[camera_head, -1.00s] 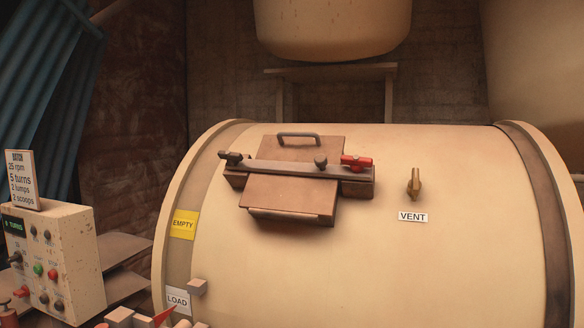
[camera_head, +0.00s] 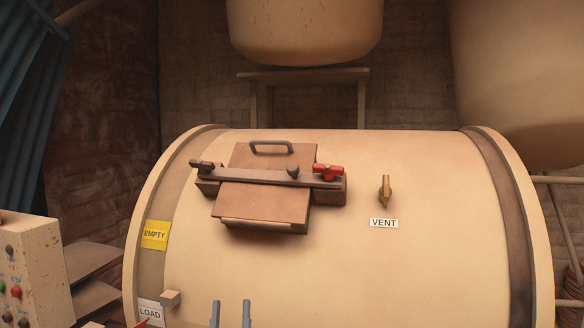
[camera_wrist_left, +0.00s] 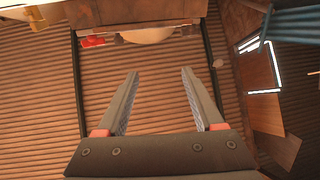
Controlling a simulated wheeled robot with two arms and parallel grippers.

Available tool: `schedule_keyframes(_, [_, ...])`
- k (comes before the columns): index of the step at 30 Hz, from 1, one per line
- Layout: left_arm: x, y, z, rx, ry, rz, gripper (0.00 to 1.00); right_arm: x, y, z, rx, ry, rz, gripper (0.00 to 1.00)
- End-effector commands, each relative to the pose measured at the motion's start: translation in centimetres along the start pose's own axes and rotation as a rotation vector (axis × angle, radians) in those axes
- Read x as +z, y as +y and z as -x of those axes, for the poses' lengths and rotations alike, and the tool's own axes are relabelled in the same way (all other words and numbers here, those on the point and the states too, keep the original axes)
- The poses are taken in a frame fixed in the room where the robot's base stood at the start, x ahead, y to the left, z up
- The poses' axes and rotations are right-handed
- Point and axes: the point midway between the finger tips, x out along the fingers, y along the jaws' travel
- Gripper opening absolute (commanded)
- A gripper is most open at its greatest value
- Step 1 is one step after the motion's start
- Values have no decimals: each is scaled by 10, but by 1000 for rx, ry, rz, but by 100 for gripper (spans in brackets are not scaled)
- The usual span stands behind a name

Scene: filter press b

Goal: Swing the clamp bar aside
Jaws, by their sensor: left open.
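The clamp bar (camera_head: 250,175) is a grey-brown bar lying across the brown hatch cover (camera_head: 258,205) on the cream drum. A dark piece sits at its left end, a round knob (camera_head: 293,170) stands near its right part, and a red latch (camera_head: 328,172) is at its right end. The cover has a grey loop handle (camera_head: 271,145) at its top. My left gripper (camera_head: 231,312) shows as two grey fingertips at the bottom edge, below the hatch and apart from it. In the left wrist view its jaws (camera_wrist_left: 158,75) are open with nothing between them. My right gripper is not in view.
A brass vent valve (camera_head: 386,188) stands on the drum right of the hatch, above a VENT label. A small block (camera_head: 170,298) sticks out near the LOAD label. A control box (camera_head: 30,265) stands at the left. The drum face between fingertips and hatch is clear.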

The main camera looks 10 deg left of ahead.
Motion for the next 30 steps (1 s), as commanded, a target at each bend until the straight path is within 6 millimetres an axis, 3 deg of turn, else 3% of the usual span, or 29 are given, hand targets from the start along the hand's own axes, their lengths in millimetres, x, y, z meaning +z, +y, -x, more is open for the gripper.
schedule_keyframes(1, [-6, -2, -39, -5, -36, 15, 69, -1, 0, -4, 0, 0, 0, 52])
schedule_keyframes(6, [-9, 5, -133, 17, -235, 73, 69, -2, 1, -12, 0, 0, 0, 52])
schedule_keyframes(12, [-44, 38, -210, 121, -473, 92, 69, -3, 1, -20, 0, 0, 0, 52])
schedule_keyframes(16, [-79, 64, -234, 211, -626, 54, 69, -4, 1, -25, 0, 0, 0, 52])
schedule_keyframes(21, [-116, 88, -236, 304, -799, -37, 69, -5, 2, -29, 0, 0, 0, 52])
schedule_keyframes(25, [-132, 95, -229, 337, -880, -94, 69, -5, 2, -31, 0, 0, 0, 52])
schedule_keyframes(30, [-132, 99, -227, 350, -917, -116, 69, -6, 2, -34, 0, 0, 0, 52])
